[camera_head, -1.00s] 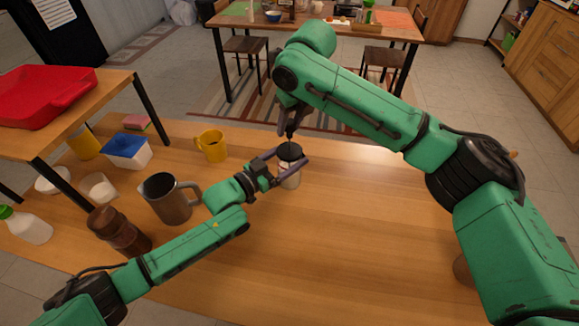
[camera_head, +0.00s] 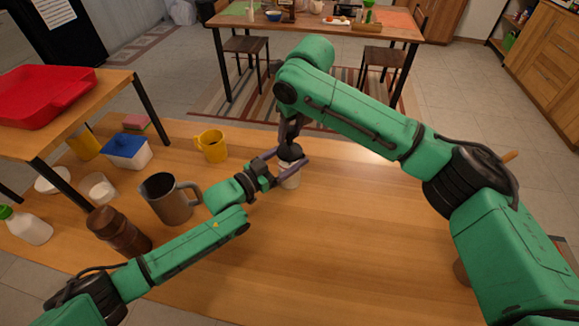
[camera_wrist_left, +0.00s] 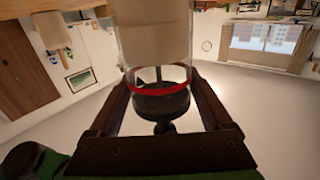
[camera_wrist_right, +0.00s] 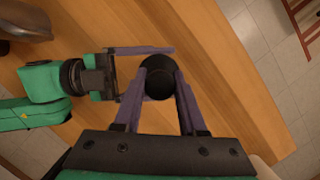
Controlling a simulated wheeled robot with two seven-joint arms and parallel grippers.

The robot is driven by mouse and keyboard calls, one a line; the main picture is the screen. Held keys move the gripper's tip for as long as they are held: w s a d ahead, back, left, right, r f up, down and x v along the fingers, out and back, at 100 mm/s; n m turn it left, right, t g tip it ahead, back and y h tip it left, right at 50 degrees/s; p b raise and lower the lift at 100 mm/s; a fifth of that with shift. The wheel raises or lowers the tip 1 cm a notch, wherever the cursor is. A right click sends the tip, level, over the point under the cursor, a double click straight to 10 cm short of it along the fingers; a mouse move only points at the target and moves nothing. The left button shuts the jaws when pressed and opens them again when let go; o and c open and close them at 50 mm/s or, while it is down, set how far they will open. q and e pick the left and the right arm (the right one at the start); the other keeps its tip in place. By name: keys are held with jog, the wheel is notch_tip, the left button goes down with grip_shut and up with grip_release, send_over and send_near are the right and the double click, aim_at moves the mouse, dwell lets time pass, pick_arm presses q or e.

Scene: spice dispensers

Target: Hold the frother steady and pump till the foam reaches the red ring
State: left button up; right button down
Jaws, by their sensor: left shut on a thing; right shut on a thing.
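The frother (camera_head: 291,181) is a clear jar with a black lid, standing upright on the table. My left gripper (camera_head: 288,168) is shut around its body. In the left wrist view, which looks upside down, pale foam (camera_wrist_left: 158,40) fills much of the jar. The foam's edge stops a little short of the red ring (camera_wrist_left: 158,92), with a clear gap between. The black lid or plunger disc (camera_wrist_left: 160,104) lies by the ring. My right gripper (camera_wrist_right: 158,85) is above the frother, shut on the round black plunger knob (camera_wrist_right: 157,70).
A metal pitcher (camera_head: 168,201), a yellow mug (camera_head: 211,146), a brown grinder (camera_head: 118,232) and a blue-and-white box (camera_head: 128,153) stand to the left. A raised shelf with a red tray (camera_head: 45,95) is at far left.

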jog(key=shift+r, duration=2.35)
jog(key=shift+f, duration=3.2)
jog(key=shift+c, duration=2)
grip_release()
jog(key=shift+r, duration=0.1)
jog(key=shift+r, duration=3.5)
